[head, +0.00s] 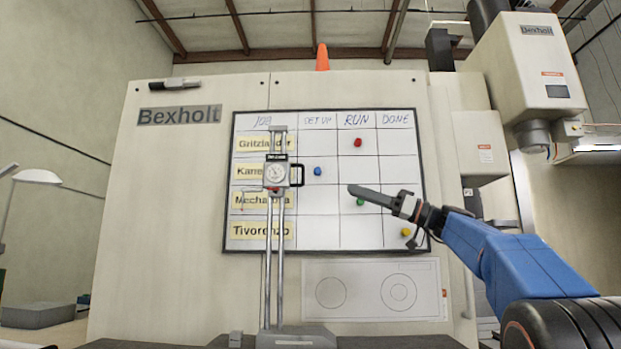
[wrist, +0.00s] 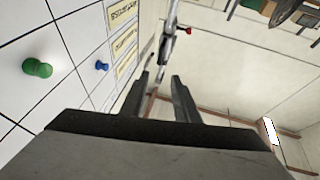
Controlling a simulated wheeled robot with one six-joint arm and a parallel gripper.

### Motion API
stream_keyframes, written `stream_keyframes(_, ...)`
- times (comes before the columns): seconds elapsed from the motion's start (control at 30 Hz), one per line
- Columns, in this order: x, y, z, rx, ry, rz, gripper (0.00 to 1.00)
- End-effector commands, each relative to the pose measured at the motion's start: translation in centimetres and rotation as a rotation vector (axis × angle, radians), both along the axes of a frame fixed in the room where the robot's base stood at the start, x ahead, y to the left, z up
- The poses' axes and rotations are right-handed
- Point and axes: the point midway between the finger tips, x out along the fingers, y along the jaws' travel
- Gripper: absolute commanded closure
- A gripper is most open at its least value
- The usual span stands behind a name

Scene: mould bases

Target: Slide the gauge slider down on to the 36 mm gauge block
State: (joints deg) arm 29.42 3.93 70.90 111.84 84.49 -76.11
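The height gauge stands upright in front of the whiteboard in the head view. Part of the gauge (wrist: 168,45), with a red knob, lies beyond the fingertips. I cannot make out the 36 mm gauge block in either view.
The whiteboard (head: 318,232) with coloured magnets is behind the gauge and gripper. The gauge's foot (head: 296,340) is at the bottom edge of the head view. A machine head (head: 530,75) hangs at upper right. Open space lies between my gripper and the slider.

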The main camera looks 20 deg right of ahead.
Motion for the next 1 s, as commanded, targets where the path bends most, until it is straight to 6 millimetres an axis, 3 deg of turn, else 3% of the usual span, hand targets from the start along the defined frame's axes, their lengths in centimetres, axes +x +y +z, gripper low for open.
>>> stream_keyframes(0.6,4.9,8.8,4.1,0.000,0.000,0.003,0.72)
stream_keyframes(1.0,6.6,11.9,5.6,0.000,0.000,0.001,0.72)
